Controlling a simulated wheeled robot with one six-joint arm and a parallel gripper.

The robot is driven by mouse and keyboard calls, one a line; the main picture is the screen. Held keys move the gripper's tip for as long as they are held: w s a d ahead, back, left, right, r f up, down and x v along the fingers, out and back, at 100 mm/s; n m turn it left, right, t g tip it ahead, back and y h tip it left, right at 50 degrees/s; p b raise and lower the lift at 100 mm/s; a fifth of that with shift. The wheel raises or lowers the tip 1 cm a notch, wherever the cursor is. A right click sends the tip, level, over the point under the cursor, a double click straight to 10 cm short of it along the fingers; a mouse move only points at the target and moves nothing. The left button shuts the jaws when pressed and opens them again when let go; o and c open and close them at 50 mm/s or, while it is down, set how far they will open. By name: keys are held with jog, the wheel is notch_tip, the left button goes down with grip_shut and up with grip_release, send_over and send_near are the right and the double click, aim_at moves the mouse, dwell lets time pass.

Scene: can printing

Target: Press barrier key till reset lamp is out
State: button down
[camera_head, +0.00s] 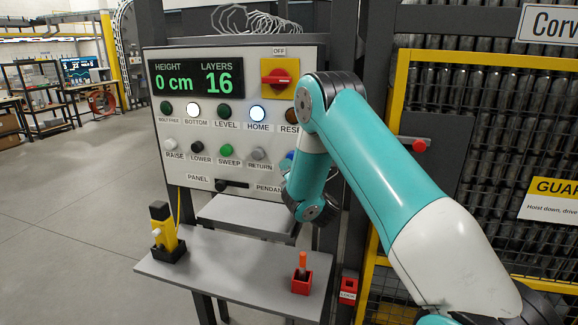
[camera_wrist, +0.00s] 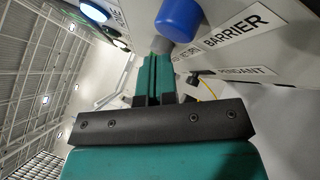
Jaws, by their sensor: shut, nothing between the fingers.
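The blue barrier key (camera_wrist: 180,20) stands out from the panel beside its BARRIER label in the wrist view. In the head view only a blue sliver (camera_head: 287,164) shows beside my arm, which hides the rest. My gripper (camera_wrist: 157,62) is shut and empty, its tips close to the blue key and a grey button (camera_wrist: 161,44). I cannot tell whether they touch either one. The reset lamp (camera_head: 291,115) looks dark brown and unlit in the head view; my arm partly covers it and its label. My gripper is hidden behind my wrist there.
The panel (camera_head: 200,186) shows 0 cm and 16 layers; the bottom (camera_head: 193,109) and home (camera_head: 257,113) lamps are lit white. A red rotary switch (camera_head: 279,79) sits above. A shelf (camera_head: 230,268) below holds a yellow pendant (camera_head: 163,228) and a red holder (camera_head: 301,281).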

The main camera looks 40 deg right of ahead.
jog(key=shift+a, duration=0.1)
dwell(0.3)
jog(key=s+a+b, duration=0.3)
jog(key=b, duration=0.5)
jog(key=shift+s+a+b, duration=0.1)
jog(key=shift+a+b, duration=0.3)
dwell(0.6)
